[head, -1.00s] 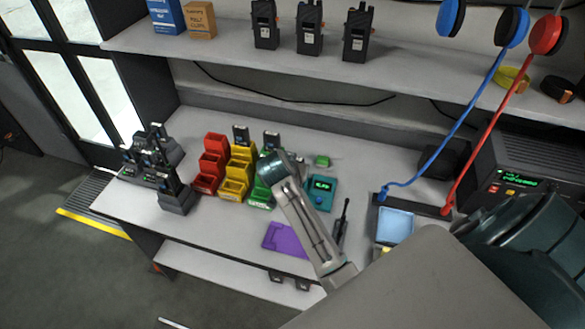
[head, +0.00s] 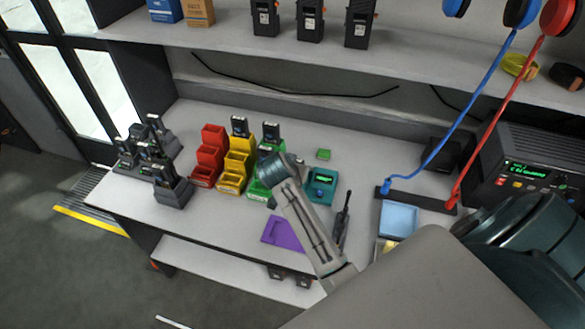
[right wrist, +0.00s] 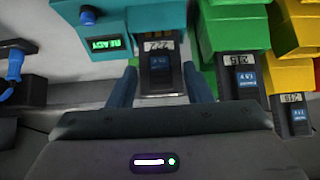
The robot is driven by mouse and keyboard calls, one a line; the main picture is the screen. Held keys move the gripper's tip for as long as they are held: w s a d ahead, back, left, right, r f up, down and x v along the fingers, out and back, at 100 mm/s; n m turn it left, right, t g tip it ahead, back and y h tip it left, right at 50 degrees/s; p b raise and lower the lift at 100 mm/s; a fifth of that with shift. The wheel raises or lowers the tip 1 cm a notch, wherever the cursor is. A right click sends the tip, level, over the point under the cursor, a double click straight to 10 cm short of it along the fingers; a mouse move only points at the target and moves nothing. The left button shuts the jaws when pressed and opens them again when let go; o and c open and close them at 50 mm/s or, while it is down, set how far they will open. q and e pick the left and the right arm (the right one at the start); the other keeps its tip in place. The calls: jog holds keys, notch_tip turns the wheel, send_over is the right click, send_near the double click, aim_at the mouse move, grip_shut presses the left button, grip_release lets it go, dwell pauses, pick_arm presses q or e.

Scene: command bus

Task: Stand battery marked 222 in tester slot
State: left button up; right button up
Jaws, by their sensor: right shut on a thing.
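The teal tester (head: 321,186) stands on the table just right of my right forearm in the head view; its lit READY display shows in the right wrist view (right wrist: 103,45). In that view my right gripper (right wrist: 160,88) is shut on the dark battery marked 222 (right wrist: 159,64), with a finger on each side. The battery is directly against or in front of the tester's teal body; I cannot tell whether it is in the slot. In the head view the right gripper and this battery are hidden behind my arm. My left gripper is not in view.
Red bins (head: 208,160), yellow bins (head: 236,168) and a green bin (head: 258,190) stand left of the tester, some holding batteries. Chargers (head: 170,190) stand at the left.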

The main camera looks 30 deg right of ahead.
jog(key=shift+f, duration=0.4)
dwell(0.5)
jog(key=o, duration=1.1)
jog(key=b+v, duration=0.2)
jog(key=v, duration=0.8)
jog(key=shift+s+a+r, duration=0.2)
jog(key=shift+s+r, duration=0.05)
jog(key=shift+r, duration=0.05)
